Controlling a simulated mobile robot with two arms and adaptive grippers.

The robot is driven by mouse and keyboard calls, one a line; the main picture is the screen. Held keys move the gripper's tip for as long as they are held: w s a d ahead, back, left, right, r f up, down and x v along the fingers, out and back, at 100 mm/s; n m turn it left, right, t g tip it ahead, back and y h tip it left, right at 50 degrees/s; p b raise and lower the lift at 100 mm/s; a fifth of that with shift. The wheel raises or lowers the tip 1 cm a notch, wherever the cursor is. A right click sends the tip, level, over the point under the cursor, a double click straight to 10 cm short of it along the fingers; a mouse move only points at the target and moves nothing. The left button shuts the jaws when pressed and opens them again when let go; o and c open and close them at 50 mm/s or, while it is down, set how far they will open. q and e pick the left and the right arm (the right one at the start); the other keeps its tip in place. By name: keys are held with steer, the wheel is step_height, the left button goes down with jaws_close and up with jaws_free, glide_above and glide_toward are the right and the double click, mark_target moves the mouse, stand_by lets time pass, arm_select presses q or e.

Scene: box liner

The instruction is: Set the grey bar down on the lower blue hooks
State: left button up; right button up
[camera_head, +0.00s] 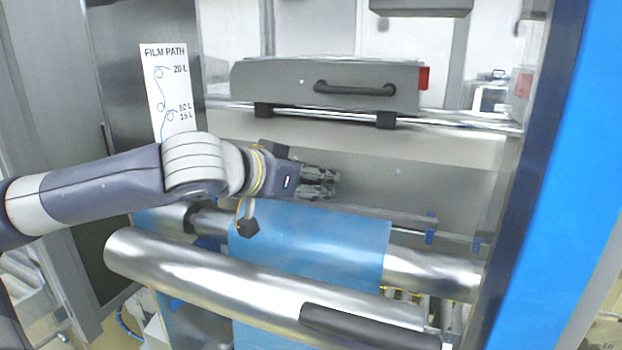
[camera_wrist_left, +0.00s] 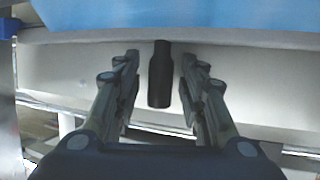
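A thin grey bar (camera_head: 405,216) runs behind the blue film in the head view, its right end at a blue hook (camera_head: 430,236). Whether it rests in the hook is not clear, and its left part is hidden. A second blue hook (camera_head: 476,243) is further right. My left gripper (camera_head: 335,182) is above and behind the film-covered roller, near the bar. In the left wrist view its fingers (camera_wrist_left: 160,62) are apart, with a dark stub (camera_wrist_left: 160,80) between them and visible gaps on both sides. My right gripper is not in view.
Blue film (camera_head: 315,240) covers a roller behind a large shiny roller (camera_head: 240,275). A grey box with a black handle (camera_head: 330,82) sits above on a shiny rail (camera_head: 330,114). A blue post (camera_head: 555,180) bounds the right side. A film-path sign (camera_head: 165,85) is at left.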

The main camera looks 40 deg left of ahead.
arm_select(q)
steer(key=shift+r, duration=0.25)
steer(key=shift+s, duration=0.15)
steer(key=b+v, duration=0.3)
steer(key=v, duration=0.8)
steer(key=shift+s, duration=0.35)
